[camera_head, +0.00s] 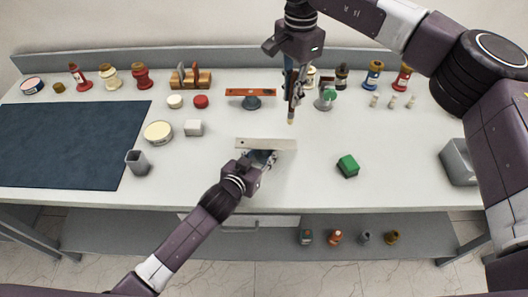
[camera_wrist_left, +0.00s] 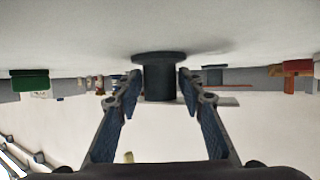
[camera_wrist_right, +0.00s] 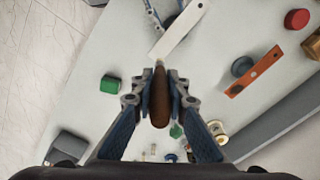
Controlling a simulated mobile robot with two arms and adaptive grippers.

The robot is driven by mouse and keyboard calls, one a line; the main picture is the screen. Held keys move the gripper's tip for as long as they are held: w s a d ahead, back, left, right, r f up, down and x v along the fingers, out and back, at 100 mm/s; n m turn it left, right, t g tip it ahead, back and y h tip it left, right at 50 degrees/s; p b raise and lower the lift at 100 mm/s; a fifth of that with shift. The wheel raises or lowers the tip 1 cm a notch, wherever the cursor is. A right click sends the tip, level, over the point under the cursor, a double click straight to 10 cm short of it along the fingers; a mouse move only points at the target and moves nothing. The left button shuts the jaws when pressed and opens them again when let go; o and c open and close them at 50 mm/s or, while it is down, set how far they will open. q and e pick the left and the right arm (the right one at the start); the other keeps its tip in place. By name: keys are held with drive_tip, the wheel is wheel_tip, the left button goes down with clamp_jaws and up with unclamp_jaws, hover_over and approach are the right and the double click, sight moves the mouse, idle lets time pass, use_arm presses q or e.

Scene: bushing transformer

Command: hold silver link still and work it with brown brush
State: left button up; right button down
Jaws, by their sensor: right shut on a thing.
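The silver link (camera_head: 266,144) is a pale flat bar at the middle of the table, and also shows at the top of the right wrist view (camera_wrist_right: 180,28). My left gripper (camera_head: 263,156) is low at its near side. In the left wrist view my left gripper (camera_wrist_left: 160,88) is open, its fingers on either side of a dark round post (camera_wrist_left: 160,78); whether they touch it I cannot tell. My right gripper (camera_head: 293,97) points down beyond the link, shut on the brown brush (camera_wrist_right: 160,98). The brush tip hangs above the table, apart from the link.
An orange bar (camera_head: 250,92) on a dark stand is behind the link. A green block (camera_head: 348,166) lies to the right, a grey bin (camera_head: 459,160) further right. Bottles line the back.

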use_arm(q)
drive_tip(key=shift+w+d+f, duration=0.2)
drive_tip(key=shift+w+d, duration=0.05)
drive_tip(key=shift+w, duration=0.15)
clamp_jaws()
